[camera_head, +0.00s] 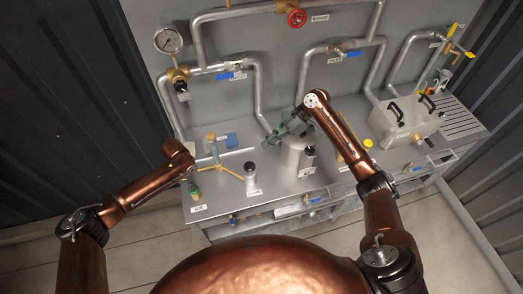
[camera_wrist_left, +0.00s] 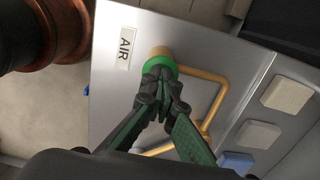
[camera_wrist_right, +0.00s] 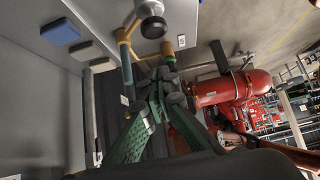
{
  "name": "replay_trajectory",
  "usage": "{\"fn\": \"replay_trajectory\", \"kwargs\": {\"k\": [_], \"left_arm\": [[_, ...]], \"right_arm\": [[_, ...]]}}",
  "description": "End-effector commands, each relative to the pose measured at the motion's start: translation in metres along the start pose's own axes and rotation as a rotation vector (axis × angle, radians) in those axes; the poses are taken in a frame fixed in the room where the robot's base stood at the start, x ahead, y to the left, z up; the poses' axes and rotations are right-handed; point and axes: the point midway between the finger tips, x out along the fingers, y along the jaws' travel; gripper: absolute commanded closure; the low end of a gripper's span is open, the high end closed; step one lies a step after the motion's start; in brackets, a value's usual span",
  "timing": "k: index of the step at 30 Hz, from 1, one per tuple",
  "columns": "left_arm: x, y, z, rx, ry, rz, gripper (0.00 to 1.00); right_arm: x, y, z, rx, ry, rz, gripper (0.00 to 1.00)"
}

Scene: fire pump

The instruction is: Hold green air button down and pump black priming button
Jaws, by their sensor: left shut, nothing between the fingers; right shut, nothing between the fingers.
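The green air button (camera_wrist_left: 160,66) sits on a tan base by the AIR label (camera_wrist_left: 124,48) in the left wrist view. It also shows at the panel's front left in the head view (camera_head: 195,194). My left gripper (camera_wrist_left: 158,76) is shut, its fingertips at the green button and seeming to touch it; they partly hide it. My right gripper (camera_head: 272,139) is shut and empty, raised above the panel left of the metal housing. A dark-topped silver cylinder (camera_head: 250,173) stands right of the air button; I cannot tell if it is the black priming button. It shows in the right wrist view (camera_wrist_right: 152,22), apart from my right gripper (camera_wrist_right: 165,80).
Yellow pipes (camera_head: 231,172) run between the air button and the cylinder. The metal housing (camera_head: 294,157) with a black knob (camera_head: 309,151) stands under my right arm. A grey tank (camera_head: 405,118) stands right. Thick pipes (camera_head: 262,98) and a gauge (camera_head: 168,40) are behind.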

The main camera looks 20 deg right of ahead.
Motion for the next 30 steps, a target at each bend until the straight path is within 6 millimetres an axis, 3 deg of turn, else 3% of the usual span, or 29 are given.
{"fn": "replay_trajectory", "kwargs": {"k": [14, 21, 30], "left_arm": [[0.001, 0.001, 0.0, 0.0, 0.0, 0.002, 1.0], [0.001, 0.001, 0.0, 0.0, 0.0, 0.002, 1.0], [0.001, 0.001, 0.0, 0.0, 0.0, 0.002, 1.0]], "right_arm": [[0.093, -0.001, 0.001, 0.001, 0.002, -0.002, 1.0], [0.113, 0.0, 0.024, 0.002, 0.001, -0.001, 1.0], [0.117, 0.0, 0.028, 0.0, 0.001, 0.0, 1.0]]}}
